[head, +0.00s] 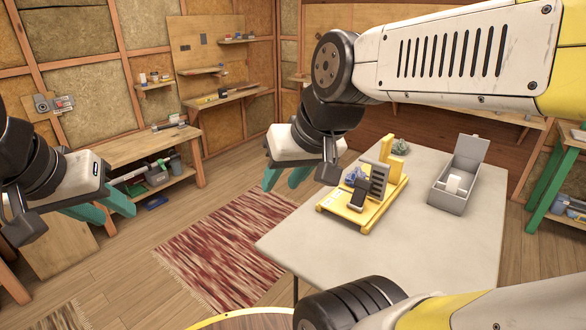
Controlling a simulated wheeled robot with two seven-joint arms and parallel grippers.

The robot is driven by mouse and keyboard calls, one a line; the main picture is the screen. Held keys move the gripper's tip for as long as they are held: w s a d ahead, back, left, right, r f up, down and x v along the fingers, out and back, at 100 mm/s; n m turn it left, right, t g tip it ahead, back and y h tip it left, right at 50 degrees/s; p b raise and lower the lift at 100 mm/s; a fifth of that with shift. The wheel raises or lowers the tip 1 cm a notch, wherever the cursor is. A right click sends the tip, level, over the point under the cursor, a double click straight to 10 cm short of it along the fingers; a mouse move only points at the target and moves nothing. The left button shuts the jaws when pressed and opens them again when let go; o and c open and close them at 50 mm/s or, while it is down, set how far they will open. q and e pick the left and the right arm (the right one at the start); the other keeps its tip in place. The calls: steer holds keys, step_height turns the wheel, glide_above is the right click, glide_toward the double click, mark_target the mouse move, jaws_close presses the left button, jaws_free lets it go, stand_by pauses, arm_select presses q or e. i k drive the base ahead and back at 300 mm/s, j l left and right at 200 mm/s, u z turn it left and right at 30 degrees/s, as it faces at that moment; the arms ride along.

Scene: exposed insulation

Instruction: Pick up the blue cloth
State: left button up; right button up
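A small blue crumpled item (352,175), possibly the blue cloth, lies on the yellow stand (356,218) on the table. It is small and partly covered by the things around it, so I cannot be sure what it is. My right gripper (284,179), with teal fingers apart and empty, hangs left of the stand, near the table's far left edge. My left gripper (108,207) is at the far left, away from the table, its teal fingers apart with nothing between them.
The pale table (400,255) has clear room in front. A grey open-lidded box (460,180) stands at the right, and a grey-green crumpled item (400,145) at the back. A workbench (135,155) stands at left; a red rug (220,245) lies on the floor.

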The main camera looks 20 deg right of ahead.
mark_target(349, 178)
steer(key=i+j+u, duration=0.15)
steer(key=i+j, duration=0.15)
steer(key=i+j+u, duration=0.15)
steer(key=i, duration=0.3)
steer(key=i+j+u, duration=0.15)
steer(key=i, duration=0.25)
steer(key=i+z, duration=0.5)
steer(key=i+j+z, duration=0.25)
steer(key=i+z, duration=0.25)
steer(key=i+l+z, duration=0.1)
steer(key=z, duration=0.3)
steer(key=i+z, duration=0.25)
steer(key=z, duration=0.15)
steer(key=i+z, duration=0.15)
steer(key=z, duration=0.3)
steer(key=i+j+z, duration=0.15)
steer(key=z, duration=0.25)
steer(key=i+j+z, duration=0.2)
steer(key=z, duration=0.2)
steer(key=i+j+z, duration=0.2)
steer(key=i+z, duration=0.2)
steer(key=k, duration=0.05)
